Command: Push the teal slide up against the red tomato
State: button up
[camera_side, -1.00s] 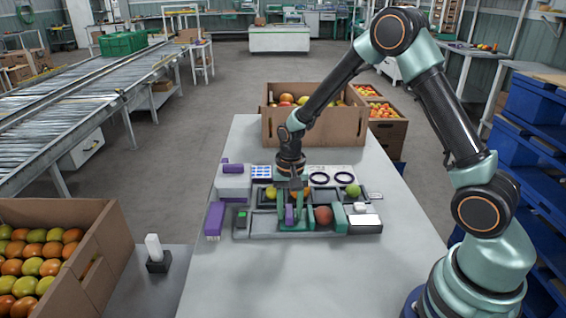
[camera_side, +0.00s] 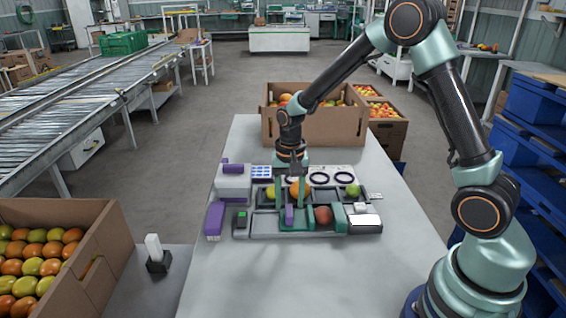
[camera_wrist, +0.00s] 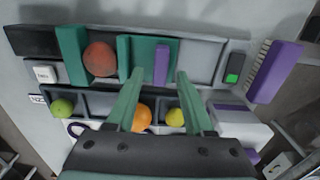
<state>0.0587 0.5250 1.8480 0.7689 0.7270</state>
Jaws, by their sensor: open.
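The red tomato (camera_side: 323,215) sits in the front channel of the grey tray; it also shows in the wrist view (camera_wrist: 100,59). The teal slide (camera_wrist: 146,50) has an upright plate (camera_wrist: 123,57) and a purple handle (camera_wrist: 161,64). Its plate stands right beside the tomato with no clear gap in the wrist view. A fixed-looking teal block (camera_wrist: 72,56) stands on the tomato's other side. My gripper (camera_wrist: 159,74) is open and empty, its fingers spread to either side of the purple handle and apart from it. In the side view my gripper (camera_side: 291,193) is above the tray.
A back row of compartments holds a yellow-green fruit (camera_wrist: 174,117), an orange fruit (camera_wrist: 142,118) and a green fruit (camera_wrist: 62,108). A fruit crate (camera_side: 335,127) stands behind.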

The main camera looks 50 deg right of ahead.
notch_tip(320, 180, up, 7)
dwell(0.8)
notch_tip(320, 180, up, 8)
jog(key=n+t, duration=0.2)
jog(key=n, duration=0.2)
send_over(289, 210)
jog(key=s+a, duration=0.1)
jog(key=s, duration=0.4)
jog(key=s+a+r+n+t, duration=0.1)
jog(key=s+r+n+t, duration=0.2)
jog(key=s, duration=0.5)
jog(key=shift+a+r+n+t, duration=0.15)
jog(key=shift+r+n+t, duration=0.25)
jog(key=shift+n, duration=0.6)
